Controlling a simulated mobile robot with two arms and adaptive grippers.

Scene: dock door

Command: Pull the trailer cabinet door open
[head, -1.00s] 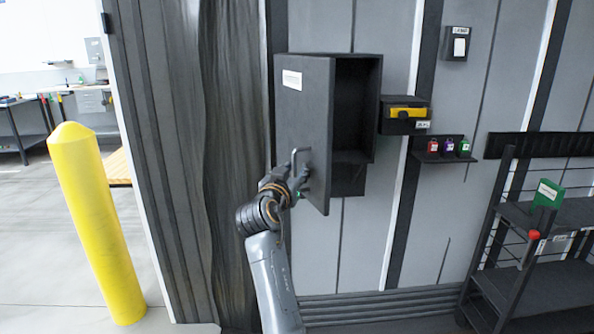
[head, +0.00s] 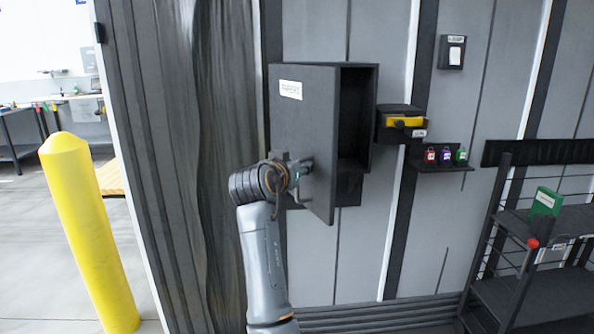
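The dark grey trailer cabinet (head: 368,118) hangs on the wall in the head view. Its door (head: 303,120), with a white label, stands partly open; its free right edge juts toward me and the dark inside shows to the right of it. My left gripper (head: 303,172) is at the door's front face, low and near the middle, where the handle is. The gripper and wrist cover most of the handle. I cannot tell whether the fingers are closed around it or only against it. My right gripper is out of view.
A yellow bollard (head: 88,235) stands at the left. Right of the cabinet are a small box with a yellow item (head: 403,122), a shelf of colored padlocks (head: 445,156) and a dark rack (head: 525,285). Open floor lies beyond the bollard.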

